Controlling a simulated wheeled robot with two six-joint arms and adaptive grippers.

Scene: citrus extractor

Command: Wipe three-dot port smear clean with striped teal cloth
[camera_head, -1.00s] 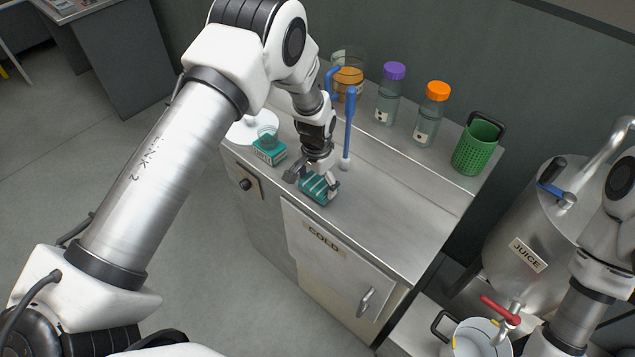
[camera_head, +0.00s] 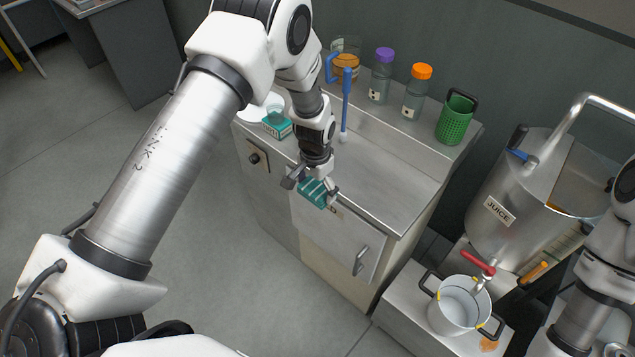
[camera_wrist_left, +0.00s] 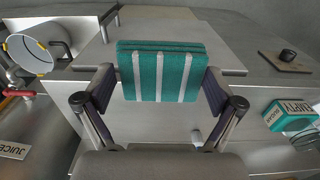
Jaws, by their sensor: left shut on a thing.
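My left gripper (camera_head: 312,186) is shut on the striped teal cloth (camera_head: 315,193), a folded pad with pale stripes. In the left wrist view the cloth (camera_wrist_left: 162,72) sits between both fingers. In the head view the cloth overlaps the counter's front edge, above the cabinet door; I cannot tell whether it touches anything. An orange patch (camera_head: 489,344) lies on the pale platform beside the pot, apart from the cloth. No three-dot mark can be made out, so I cannot tell whether this patch is the port smear. My right gripper is out of view.
The pot (camera_head: 459,306) stands under the red-handled tap (camera_head: 478,264) of the juice tank (camera_head: 505,215). On the counter stand a teal box (camera_head: 276,125), a purple-capped bottle (camera_head: 380,78), an orange-capped bottle (camera_head: 416,92) and a green basket (camera_head: 455,119). The counter's right part is clear.

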